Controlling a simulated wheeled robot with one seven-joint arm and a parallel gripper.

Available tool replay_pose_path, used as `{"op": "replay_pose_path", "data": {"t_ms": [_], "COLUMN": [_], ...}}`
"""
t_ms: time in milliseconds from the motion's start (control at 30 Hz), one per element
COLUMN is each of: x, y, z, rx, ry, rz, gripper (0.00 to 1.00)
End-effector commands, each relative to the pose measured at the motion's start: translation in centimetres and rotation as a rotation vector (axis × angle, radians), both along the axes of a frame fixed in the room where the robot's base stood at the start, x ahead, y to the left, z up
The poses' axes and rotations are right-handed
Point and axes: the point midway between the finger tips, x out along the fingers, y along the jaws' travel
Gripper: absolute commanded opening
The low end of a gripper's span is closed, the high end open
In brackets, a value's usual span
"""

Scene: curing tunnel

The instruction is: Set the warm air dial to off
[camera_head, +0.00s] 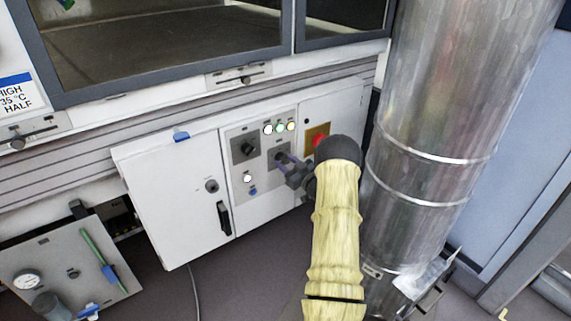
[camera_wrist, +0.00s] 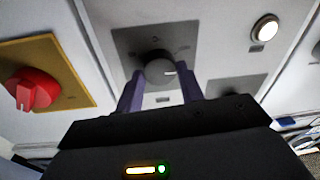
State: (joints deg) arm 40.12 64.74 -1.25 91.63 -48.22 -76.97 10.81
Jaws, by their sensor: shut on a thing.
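A dark round dial (camera_wrist: 160,70) with a white pointer mark sits on a grey plate (camera_wrist: 128,42). The mark points to the right in the wrist view. The small labels around it are too blurred to read, so I cannot tell its setting or name. My gripper (camera_wrist: 161,92) has its purple fingers on both sides of the dial and is shut on it. In the head view my gripper (camera_head: 288,165) reaches the right-hand grey plate (camera_head: 272,153) of the white control cabinet (camera_head: 175,195), and the dial is mostly hidden there.
A second black dial (camera_head: 244,148) is on the plate to the left. A red knob on a yellow plate (camera_head: 318,139) is close to the right, near my wrist. Lit buttons (camera_head: 279,127) sit above. A large metal duct (camera_head: 430,110) stands right of my arm.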

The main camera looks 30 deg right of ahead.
Motion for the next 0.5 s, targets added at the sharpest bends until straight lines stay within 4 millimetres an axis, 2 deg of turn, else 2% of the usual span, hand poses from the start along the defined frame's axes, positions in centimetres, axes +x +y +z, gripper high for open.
{"op": "replay_pose_path", "data": {"t_ms": [33,500], "x": [0.22,0.25], "y": [-0.02,0.18], "z": [0.79,0.85], "rx": [-0.05,-0.453], "ry": [-0.02,-0.035], "rz": [0.002,0.003], "gripper": [0.15,0.15]}}
